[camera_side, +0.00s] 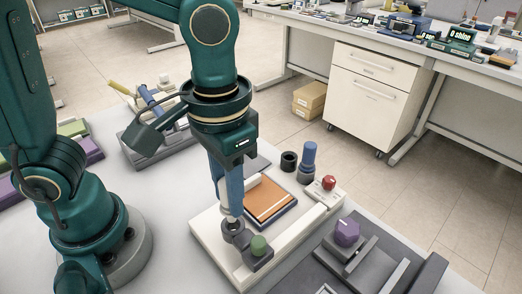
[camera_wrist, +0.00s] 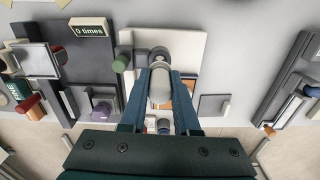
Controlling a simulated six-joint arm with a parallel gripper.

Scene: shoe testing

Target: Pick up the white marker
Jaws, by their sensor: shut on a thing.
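My gripper (camera_side: 230,208) points straight down over the front left part of a white testing base (camera_side: 207,237). Its blue fingers are shut on the white marker (camera_wrist: 160,86), which shows as a pale rounded cylinder between them in the wrist view (camera_wrist: 159,78). In the side view the fingers hide most of the marker. Its lower end is at or just above a dark round holder (camera_side: 233,228); I cannot tell whether it is still inside. An orange-brown pad (camera_side: 267,199) lies on the base behind the gripper.
A green knob (camera_side: 259,245) stands close right of the holder. A red button (camera_side: 328,183), a blue-topped cylinder (camera_side: 308,155) and a black cup (camera_side: 289,161) stand farther back. A grey device with a purple knob (camera_side: 347,231) is at front right. Another device (camera_side: 150,115) stands behind my arm.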

